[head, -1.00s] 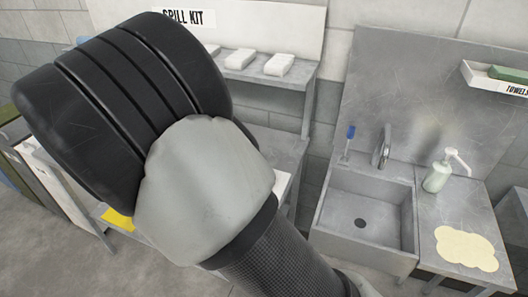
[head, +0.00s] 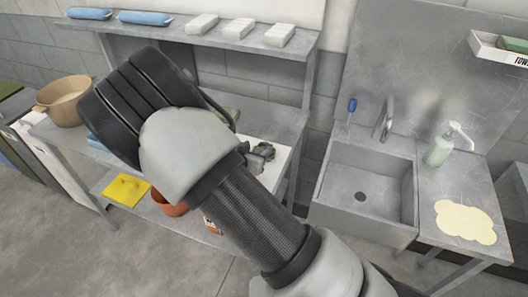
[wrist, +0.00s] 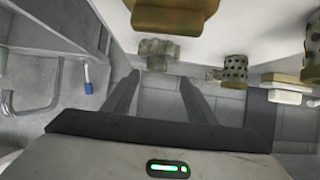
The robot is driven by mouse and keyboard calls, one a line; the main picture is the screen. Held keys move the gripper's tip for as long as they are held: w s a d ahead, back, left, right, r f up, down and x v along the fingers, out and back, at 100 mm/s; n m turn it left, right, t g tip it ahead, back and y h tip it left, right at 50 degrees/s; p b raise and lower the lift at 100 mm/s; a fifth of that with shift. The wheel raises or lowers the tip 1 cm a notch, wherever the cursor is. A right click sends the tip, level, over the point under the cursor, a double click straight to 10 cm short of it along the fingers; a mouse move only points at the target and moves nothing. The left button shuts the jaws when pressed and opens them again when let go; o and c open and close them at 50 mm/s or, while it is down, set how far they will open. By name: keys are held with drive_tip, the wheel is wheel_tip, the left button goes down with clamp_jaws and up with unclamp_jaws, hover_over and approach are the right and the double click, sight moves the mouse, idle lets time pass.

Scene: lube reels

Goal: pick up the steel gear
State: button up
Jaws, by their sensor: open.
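The steel gear (wrist: 158,50) is a dull grey-brown toothed piece against a white surface. In the wrist view it lies just beyond the fingertips, roughly centred between them. My gripper (wrist: 160,80) is open and empty, with its fingers apart and pointing toward the gear. In the head view my arm hides the fingers. Small grey metal parts (head: 262,152) show on a white mat (head: 268,177) beside my arm; I cannot tell which one is the gear there.
In the wrist view, a brass-coloured piece (wrist: 172,14) and a perforated cylinder (wrist: 235,70) are close to the gear. The head view shows a sink (head: 366,185) at right, a tan pot (head: 66,100) at left, and a shelf (head: 200,35) above the bench.

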sight(264, 145)
drive_tip(key=x, duration=0.4)
drive_tip(key=shift+w+d+f, duration=0.1)
drive_tip(key=shift+d+f, duration=0.15)
drive_tip(key=shift+d, duration=0.15)
clamp_jaws()
